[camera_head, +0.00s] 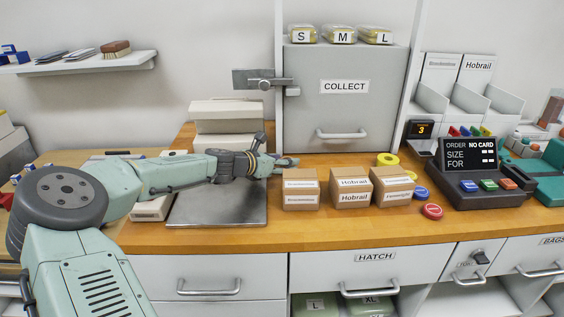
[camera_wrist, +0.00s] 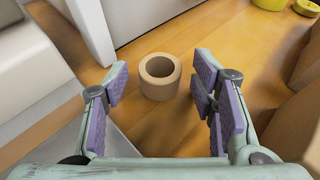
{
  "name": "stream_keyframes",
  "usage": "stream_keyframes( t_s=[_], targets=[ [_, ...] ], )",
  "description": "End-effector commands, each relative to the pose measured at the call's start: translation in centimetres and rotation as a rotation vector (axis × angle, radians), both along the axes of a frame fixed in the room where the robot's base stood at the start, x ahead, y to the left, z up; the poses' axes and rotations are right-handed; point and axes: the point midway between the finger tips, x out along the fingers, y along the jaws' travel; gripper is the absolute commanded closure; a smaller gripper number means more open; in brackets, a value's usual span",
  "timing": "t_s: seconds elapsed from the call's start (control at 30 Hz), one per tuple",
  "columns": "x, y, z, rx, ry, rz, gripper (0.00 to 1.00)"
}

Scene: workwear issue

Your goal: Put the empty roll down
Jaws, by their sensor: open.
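The empty roll (camera_wrist: 158,88) is a short brown cardboard tube. In the wrist view it stands upright on the wooden counter, its open end up, near the white cabinet edge. My gripper (camera_wrist: 161,72) is open, with its purple-padded fingers apart on the left and right of the roll. A gap shows between the roll and each finger, and nothing is held. In the head view my gripper (camera_head: 287,163) is low over the counter in front of the grey COLLECT locker (camera_head: 343,90). I cannot make out the roll there.
Small cardboard boxes (camera_head: 300,188) stand just right of my gripper. A metal plate (camera_head: 218,207) lies under my forearm, with white boxes (camera_head: 225,115) behind. A yellow roll (camera_head: 387,159), a blue roll (camera_head: 420,193) and a red roll (camera_head: 432,211) lie farther right, before the order terminal (camera_head: 470,200).

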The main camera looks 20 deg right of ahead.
Motion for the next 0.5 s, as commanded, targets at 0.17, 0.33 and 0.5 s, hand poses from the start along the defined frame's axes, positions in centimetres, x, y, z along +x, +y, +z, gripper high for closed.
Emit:
stream_keyframes(
  t_s=[0.17, 0.33, 0.5],
  targets=[
    [0.0, 0.0, 0.0, 0.000, 0.000, 0.000, 0.46],
    [0.0, 0.0, 0.4, 0.000, 0.000, 0.000, 0.46],
    [-0.9, 2.0, 0.9, 0.001, -0.002, 0.002, 0.46]
  ],
)
